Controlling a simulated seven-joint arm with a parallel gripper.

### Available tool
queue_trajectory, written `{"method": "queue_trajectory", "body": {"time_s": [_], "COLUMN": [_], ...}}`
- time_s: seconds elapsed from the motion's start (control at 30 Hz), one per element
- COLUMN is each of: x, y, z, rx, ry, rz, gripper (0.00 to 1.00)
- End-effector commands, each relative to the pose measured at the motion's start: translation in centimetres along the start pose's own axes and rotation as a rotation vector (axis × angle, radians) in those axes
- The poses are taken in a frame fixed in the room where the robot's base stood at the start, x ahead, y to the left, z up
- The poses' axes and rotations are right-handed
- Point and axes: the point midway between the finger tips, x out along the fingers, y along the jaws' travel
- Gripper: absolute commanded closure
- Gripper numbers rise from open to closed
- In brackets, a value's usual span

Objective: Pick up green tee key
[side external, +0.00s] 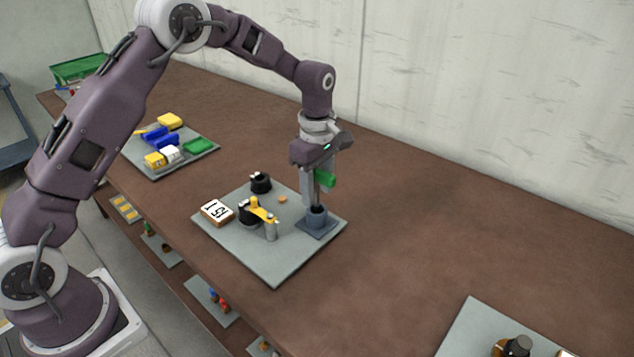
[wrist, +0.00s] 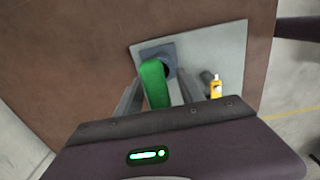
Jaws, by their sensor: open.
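The green tee key (side external: 325,179) stands upright above a blue-grey square-based holder (side external: 316,222) at the right part of the grey mat. My gripper (side external: 316,192) points straight down over the holder, with its fingers at the key. In the wrist view, the green key (wrist: 154,84) lies between the two open fingers of my gripper (wrist: 160,78), with the holder (wrist: 166,51) beyond it. I cannot tell whether either finger touches the key. The key's lower end is hidden by the fingers and holder.
The grey mat (side external: 270,262) also bears a yellow-handled jack (side external: 256,210), a black round part (side external: 261,183), a small orange piece (side external: 283,199) and a number block (side external: 217,212). Another mat with colored blocks (side external: 160,137) lies at the back left.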

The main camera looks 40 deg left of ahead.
Motion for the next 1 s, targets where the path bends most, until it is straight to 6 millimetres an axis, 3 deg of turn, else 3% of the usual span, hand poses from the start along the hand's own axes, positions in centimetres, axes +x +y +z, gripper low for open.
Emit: {"method": "queue_trajectory", "body": {"time_s": [0.13, 0.37, 0.4, 1.0], "x": [-0.03, -0.07, -0.07, -0.11], "y": [0.00, 0.00, 0.00, 0.01], "z": [-0.01, -0.02, -0.02, -0.02], "rx": [0.000, 0.000, 0.000, 0.000], "ry": [0.000, 0.000, 0.000, 0.000], "rz": [0.000, 0.000, 0.000, 0.001], "gripper": [0.55, 0.98, 1.00, 1.00]}}
